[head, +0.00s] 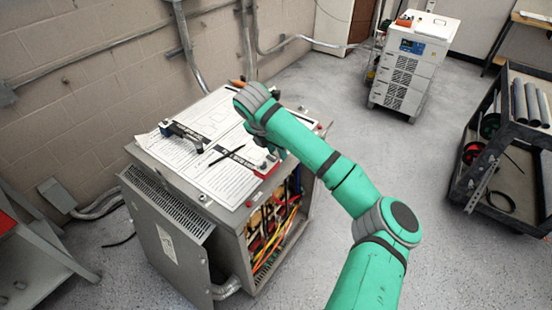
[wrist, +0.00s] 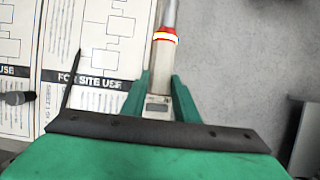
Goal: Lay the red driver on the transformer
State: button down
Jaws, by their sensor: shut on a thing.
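The transformer (head: 230,225) is a grey metal cabinet with printed sheets on top. Its front is open on coloured wires. My gripper (head: 277,150) is over the near right part of the top; my own arm hides part of it. In the wrist view my gripper (wrist: 160,100) is shut on a slim, pale grey thing with a red and orange band, apparently the red driver (wrist: 165,37). It lies lengthwise between the fingers, along the sheet's edge. A red patch shows just below the gripper in the head view. I cannot tell whether the driver touches the top.
A thin black pen-like thing (head: 226,155) and a dark blue-black tool (head: 183,134) lie on the sheets. An orange-tipped thing (head: 237,83) is at the far edge. A white wheeled unit (head: 410,65) and a dark cart (head: 505,140) stand right, with clear floor between.

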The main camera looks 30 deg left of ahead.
jog(key=w+f, duration=0.1)
jog(key=f, duration=0.1)
jog(key=w+a+f, duration=0.1)
jog(key=w+f, duration=0.1)
jog(key=shift+a, duration=0.1)
jog(key=shift+w+f, duration=0.2)
jog(key=shift+w+a+f, duration=0.2)
jog(key=shift+a+f, duration=0.25)
jog(key=shift+f, duration=0.15)
jog(key=shift+d+f, duration=0.15)
jog(key=shift+f, duration=1.25)
jog(key=c, duration=1.4)
grip_release()
jog(key=shift+f, duration=0.1)
